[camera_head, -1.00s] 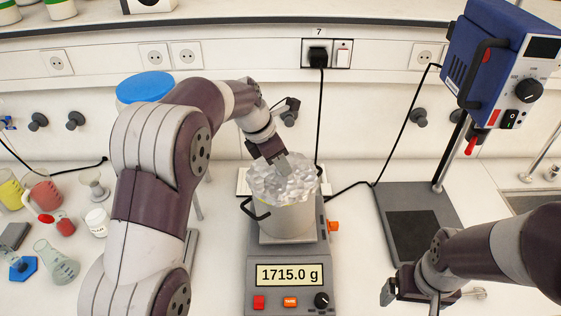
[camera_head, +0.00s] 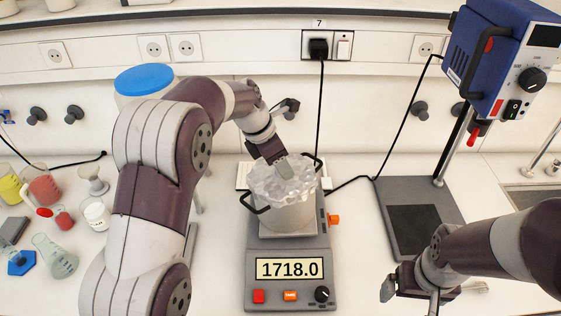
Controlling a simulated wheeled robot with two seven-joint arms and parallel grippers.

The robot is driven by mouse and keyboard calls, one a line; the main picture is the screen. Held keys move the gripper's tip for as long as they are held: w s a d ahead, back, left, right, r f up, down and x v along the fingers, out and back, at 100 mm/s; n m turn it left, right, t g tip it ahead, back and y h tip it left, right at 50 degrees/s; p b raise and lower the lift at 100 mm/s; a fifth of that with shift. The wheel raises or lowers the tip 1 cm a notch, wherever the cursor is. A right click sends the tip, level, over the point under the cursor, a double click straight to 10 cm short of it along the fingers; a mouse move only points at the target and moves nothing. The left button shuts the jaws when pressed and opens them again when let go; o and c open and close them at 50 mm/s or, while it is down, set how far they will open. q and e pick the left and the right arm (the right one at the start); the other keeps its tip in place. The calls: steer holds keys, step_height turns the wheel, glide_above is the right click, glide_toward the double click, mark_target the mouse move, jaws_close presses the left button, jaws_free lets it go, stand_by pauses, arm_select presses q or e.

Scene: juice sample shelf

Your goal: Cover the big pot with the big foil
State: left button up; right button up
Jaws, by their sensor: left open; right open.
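The big pot (camera_head: 287,217) is a pale metal pot with dark side handles, standing on a grey digital scale (camera_head: 262,288) that reads 1718.0. The big foil (camera_head: 272,187) is a crumpled, shiny sheet lying over the top of the pot. My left gripper (camera_head: 284,168) is directly above the foil, with its fingertip at or very near the foil's upper surface; it is open. My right gripper (camera_head: 408,290) is open and empty at the lower right, away from the pot.
A blue stirrer on a stand (camera_head: 500,60) with a dark base plate (camera_head: 415,215) stands to the right. Beakers and flasks, such as a flask (camera_head: 57,262), stand at the left. A blue-lidded container (camera_head: 144,80) is behind my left arm. A black cable runs down behind the scale.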

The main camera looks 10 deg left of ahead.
arm_select(q)
steer(key=p+v, duration=0.1)
steer(key=v, duration=0.3)
steer(key=shift+r+p, duration=0.4)
steer(key=shift+r, duration=0.05)
step_height(320, 180, up, 7)
steer(key=p, duration=0.6)
glide_above(274, 176)
steer(key=s+a, duration=0.2)
steer(key=a, duration=0.1)
steer(key=s+a+f+m+y+b, duration=0.1)
steer(key=s+f+m+b, duration=0.2)
steer(key=s+f+m, duration=0.5)
steer(key=s+a+f+m+g+y+b, duration=0.1)
steer(key=s+f+m+b, duration=0.3)
steer(key=s+f+m, duration=0.5)
steer(key=s+m+y, duration=0.1)
steer(key=s+m, duration=0.3)
steer(key=m, duration=0.3)
steer(key=shift+s+m+y, duration=0.3)
steer(key=shift+s+m, duration=0.1)
